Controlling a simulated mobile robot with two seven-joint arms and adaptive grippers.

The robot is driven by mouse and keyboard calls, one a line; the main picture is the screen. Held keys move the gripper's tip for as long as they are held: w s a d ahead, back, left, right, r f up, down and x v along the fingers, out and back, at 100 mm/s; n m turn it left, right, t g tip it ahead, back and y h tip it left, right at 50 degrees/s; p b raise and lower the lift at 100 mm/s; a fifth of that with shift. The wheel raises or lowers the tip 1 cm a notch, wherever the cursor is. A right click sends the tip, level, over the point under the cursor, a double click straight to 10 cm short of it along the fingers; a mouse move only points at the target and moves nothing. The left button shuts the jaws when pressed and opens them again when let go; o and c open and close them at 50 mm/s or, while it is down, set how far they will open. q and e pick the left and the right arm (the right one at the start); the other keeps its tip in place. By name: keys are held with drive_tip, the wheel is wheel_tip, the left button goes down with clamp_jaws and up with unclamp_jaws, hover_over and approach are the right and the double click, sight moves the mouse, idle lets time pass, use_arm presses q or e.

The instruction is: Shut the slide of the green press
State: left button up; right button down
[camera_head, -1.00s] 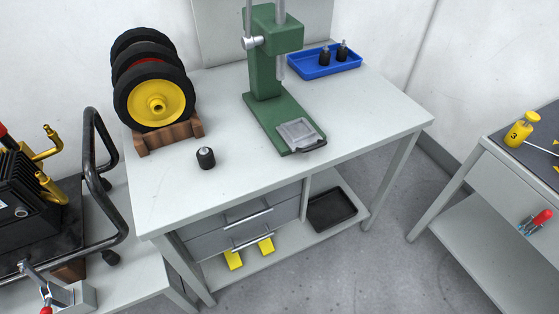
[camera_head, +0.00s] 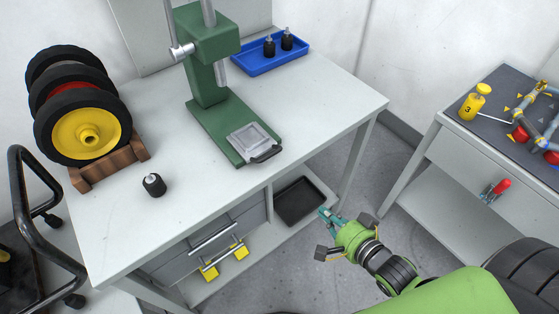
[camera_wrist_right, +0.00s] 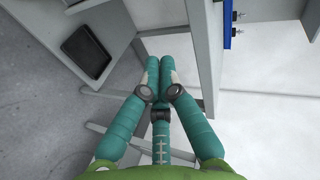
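The green press (camera_head: 213,68) stands on the white workbench with its column upright. Its grey slide (camera_head: 249,139) lies at the front end of the green base, forward of the ram and not under it. The slide's black handle (camera_head: 266,154) is at the base's front edge. My right gripper (camera_head: 327,216) is in front of the bench, to the lower right of the handle and apart from it. In the right wrist view its teal fingers (camera_wrist_right: 160,66) come together at the tips with nothing between them. My left gripper is out of view.
A blue tray (camera_head: 271,62) with two black parts is behind the press. Another black part (camera_head: 154,185) and a wooden wheel rack (camera_head: 110,165) are to the left. A black tray (camera_head: 300,201) lies on the lower shelf. A second table (camera_head: 427,152) stands right.

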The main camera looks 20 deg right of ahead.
drive_tip(key=a+r+m+t+y, duration=0.1)
drive_tip(key=a+r+m+y, duration=0.15)
drive_tip(key=r, duration=0.75)
drive_tip(key=p, duration=0.3)
approach(252, 141)
drive_tip(key=s, duration=0.2)
drive_tip(key=shift+s+d+n+t+h, duration=0.15)
drive_tip(key=shift+n+t+h, duration=0.1)
drive_tip(key=shift+t+h, duration=0.1)
drive_tip(key=b+x, duration=0.1)
drive_tip(key=x, duration=0.3)
drive_tip(key=r+x, duration=0.1)
drive_tip(key=x, duration=0.2)
drive_tip(key=r+b+x, duration=0.1)
drive_tip(key=x, duration=0.3)
drive_tip(key=shift+w+b, duration=0.35)
drive_tip(key=shift+w, duration=0.2)
drive_tip(key=shift+r, duration=0.25)
drive_tip(key=shift+r, duration=0.1)
